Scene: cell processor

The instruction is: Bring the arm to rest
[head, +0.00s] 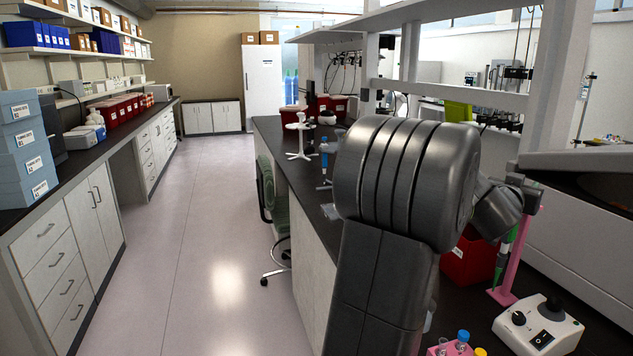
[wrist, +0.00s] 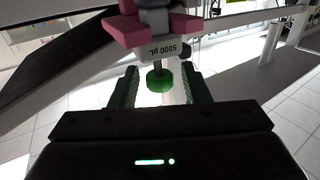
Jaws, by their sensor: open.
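My arm (head: 405,200) stands large and grey in the middle right of the head view, bent over at its top joint. My gripper (wrist: 160,72) shows in the wrist view with its two dark green fingers apart. Between and beyond the fingers is a pipette (wrist: 170,50) marked 5000 µL, with a green round knob (wrist: 159,81). No finger visibly presses on the knob. The pipette is at a pink holder (wrist: 125,32). In the head view the pink stand (head: 517,250) is just right of my arm, and my gripper there is mostly hidden.
A white device with knobs (head: 538,326) and a pink rack with tubes (head: 452,348) are on the dark bench near my arm. A red bin (head: 470,258) is behind my arm. A green chair (head: 275,210) is by the bench. The aisle floor (head: 200,240) to the left is clear.

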